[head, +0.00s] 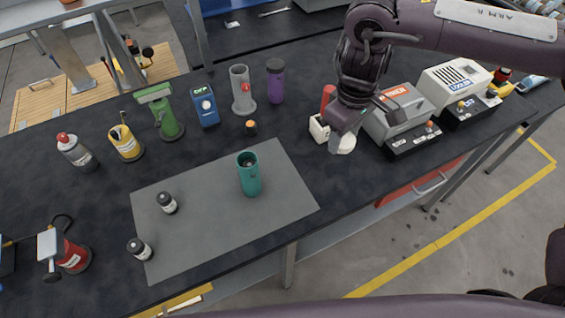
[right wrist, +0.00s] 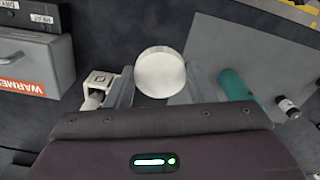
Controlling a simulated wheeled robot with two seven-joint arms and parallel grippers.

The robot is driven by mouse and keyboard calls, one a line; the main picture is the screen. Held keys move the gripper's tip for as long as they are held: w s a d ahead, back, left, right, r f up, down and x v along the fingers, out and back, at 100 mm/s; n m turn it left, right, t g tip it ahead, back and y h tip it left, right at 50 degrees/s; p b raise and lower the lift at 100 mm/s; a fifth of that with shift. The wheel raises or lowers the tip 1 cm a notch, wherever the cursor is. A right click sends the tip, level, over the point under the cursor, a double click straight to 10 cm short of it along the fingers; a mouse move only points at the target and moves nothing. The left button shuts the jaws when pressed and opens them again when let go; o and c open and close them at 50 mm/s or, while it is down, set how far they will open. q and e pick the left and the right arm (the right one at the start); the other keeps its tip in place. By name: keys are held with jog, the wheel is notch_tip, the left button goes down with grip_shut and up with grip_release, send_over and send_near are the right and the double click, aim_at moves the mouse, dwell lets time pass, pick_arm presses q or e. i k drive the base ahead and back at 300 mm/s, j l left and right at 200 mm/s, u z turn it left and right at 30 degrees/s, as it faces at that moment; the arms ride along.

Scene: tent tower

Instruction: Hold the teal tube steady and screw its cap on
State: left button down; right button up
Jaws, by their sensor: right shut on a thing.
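The teal tube (head: 249,178) stands upright on the grey mat (head: 290,205), and its top looks open and dark. It also shows at the right of the right wrist view (right wrist: 238,88). My right gripper (head: 341,140) is shut on a round whitish disc, seemingly the cap (head: 346,144), to the right of the tube and apart from it. In the right wrist view the disc (right wrist: 160,72) sits between the two fingertips. My left gripper is not in view, and nothing holds the tube.
Two small dark bottles (head: 167,203) (head: 139,250) are on the mat's left part. A small white box (head: 319,128) stands beside my right gripper. Grey machines (head: 398,112) stand to its right. Bottles and a grey stand (head: 241,92) line the back. The mat around the tube is clear.

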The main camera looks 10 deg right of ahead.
aim_at(250, 179)
jog(key=l+u, duration=0.2)
jog(key=u, duration=0.3)
jog(key=l+u, duration=0.2)
jog(key=u, duration=0.25)
jog(key=l+u, duration=0.25)
jog(key=u, duration=0.25)
jog(key=k+l+u, duration=0.1)
jog(key=l, duration=0.25)
jog(key=k+l+u, duration=0.1)
jog(key=l, duration=0.3)
jog(key=k+l+u, duration=0.1)
jog(key=l, duration=0.25)
jog(key=k+l+u, duration=0.1)
jog(key=l, duration=0.25)
jog(key=k, duration=0.1)
